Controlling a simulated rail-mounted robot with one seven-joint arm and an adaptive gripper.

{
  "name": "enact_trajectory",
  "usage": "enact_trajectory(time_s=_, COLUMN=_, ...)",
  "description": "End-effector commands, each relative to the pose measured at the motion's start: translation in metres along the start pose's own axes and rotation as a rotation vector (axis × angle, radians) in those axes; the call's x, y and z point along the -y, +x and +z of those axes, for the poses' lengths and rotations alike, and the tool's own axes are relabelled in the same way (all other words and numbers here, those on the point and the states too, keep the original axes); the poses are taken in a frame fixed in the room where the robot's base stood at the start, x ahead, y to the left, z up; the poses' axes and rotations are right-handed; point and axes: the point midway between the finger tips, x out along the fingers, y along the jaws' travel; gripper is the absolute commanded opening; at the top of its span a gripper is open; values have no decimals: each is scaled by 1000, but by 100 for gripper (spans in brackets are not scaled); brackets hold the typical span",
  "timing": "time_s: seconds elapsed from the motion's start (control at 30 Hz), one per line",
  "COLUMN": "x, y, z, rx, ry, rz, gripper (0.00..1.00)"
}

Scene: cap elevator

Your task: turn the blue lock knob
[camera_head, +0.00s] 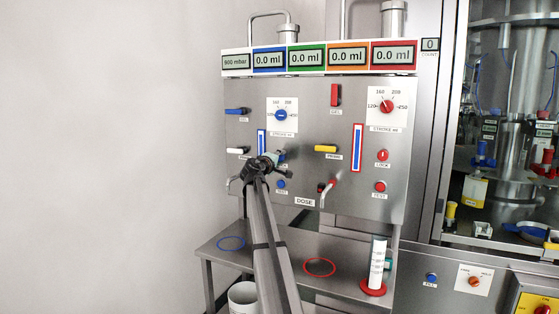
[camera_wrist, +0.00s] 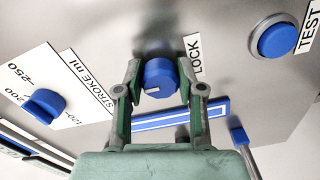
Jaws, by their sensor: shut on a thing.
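The blue lock knob (camera_wrist: 160,75) sits on the grey metal panel beside the "LOCK" label in the wrist view. My gripper (camera_wrist: 159,80) has one finger on each side of the knob and is shut on it. A pale mark shows on the knob's lower face. In the head view my gripper (camera_head: 262,162) is at the left half of the panel. It covers most of the blue lock knob there, with only a bit of blue (camera_head: 281,155) showing.
A blue test button (camera_wrist: 275,38) and a blue stroke knob (camera_wrist: 43,105) flank the lock knob in the wrist view. A blue-framed gauge strip (camera_wrist: 180,116) runs close by. Below the panel (camera_head: 330,110), a shelf (camera_head: 290,262) holds a white cylinder (camera_head: 378,265).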

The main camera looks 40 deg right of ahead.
Motion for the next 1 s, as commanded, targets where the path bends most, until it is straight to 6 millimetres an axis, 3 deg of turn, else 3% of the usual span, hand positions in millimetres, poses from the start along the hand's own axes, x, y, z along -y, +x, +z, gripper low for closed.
enact_trajectory(time_s=0.03, x=-1, y=1, z=0, rx=-1, ry=0, rz=2, gripper=42)
enact_trajectory(time_s=0.1, x=-1, y=1, z=0, rx=-1, ry=0, rz=2, gripper=63)
enact_trajectory(time_s=0.57, x=0, y=-6, z=0, rx=0, ry=-1, rz=1, gripper=63)
enact_trajectory(time_s=0.77, x=0, y=-30, z=1, rx=-2, ry=-1, rz=1, gripper=63)
enact_trajectory(time_s=1.0, x=1, y=-75, z=1, rx=-3, ry=-1, rz=1, gripper=63)
